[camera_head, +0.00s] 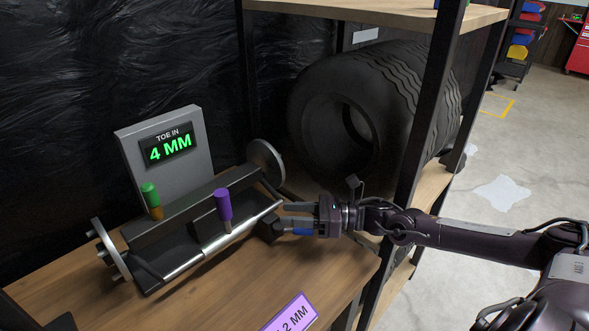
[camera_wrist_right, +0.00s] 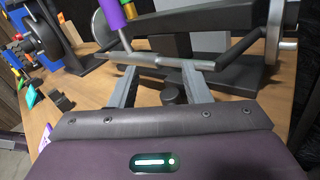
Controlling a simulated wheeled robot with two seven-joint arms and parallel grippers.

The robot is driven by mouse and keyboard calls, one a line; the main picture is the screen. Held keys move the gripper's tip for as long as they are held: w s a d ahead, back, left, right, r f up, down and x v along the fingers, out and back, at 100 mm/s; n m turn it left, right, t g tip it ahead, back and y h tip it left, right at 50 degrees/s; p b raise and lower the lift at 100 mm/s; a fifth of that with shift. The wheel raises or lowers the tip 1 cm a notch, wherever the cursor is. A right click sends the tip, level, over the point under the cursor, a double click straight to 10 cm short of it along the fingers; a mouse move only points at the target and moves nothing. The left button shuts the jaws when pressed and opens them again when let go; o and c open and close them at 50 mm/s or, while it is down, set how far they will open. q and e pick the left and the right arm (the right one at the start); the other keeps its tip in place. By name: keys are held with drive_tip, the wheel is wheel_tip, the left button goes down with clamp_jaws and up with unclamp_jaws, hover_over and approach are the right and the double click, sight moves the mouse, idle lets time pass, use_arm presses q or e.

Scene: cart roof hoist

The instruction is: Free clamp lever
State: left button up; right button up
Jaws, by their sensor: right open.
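The toe gauge fixture (camera_head: 190,235) stands on the wooden bench, with a green-handled lever (camera_head: 151,200) at its left and a purple-handled lever (camera_head: 224,206) near its middle. The purple handle also shows at the top of the right wrist view (camera_wrist_right: 114,14). My right gripper (camera_head: 290,219) is open and empty at the fixture's right front end, beside a dark block (camera_head: 270,229). A blue piece (camera_head: 303,231) shows at its lower finger; I cannot tell what it belongs to. In the right wrist view, a black knob (camera_wrist_right: 172,95) shows between the fingers. My left gripper is not in view.
A grey display (camera_head: 165,148) reads "TOE IN 4 MM". A purple sign (camera_head: 291,313) ending in "2 MM" lies at the front bench edge. A black shelf post (camera_head: 420,130) and a large tyre (camera_head: 345,115) stand behind my right arm. The bench front is otherwise clear.

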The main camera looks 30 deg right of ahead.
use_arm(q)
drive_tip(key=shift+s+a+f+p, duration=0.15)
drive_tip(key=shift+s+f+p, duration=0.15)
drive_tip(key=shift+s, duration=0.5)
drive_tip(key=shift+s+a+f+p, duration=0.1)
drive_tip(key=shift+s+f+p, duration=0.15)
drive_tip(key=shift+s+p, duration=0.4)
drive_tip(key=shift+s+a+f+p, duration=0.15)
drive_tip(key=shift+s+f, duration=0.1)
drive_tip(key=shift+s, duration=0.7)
use_arm(e)
wheel_tip(320, 180, up, 14)
drive_tip(key=shift+r, duration=0.15)
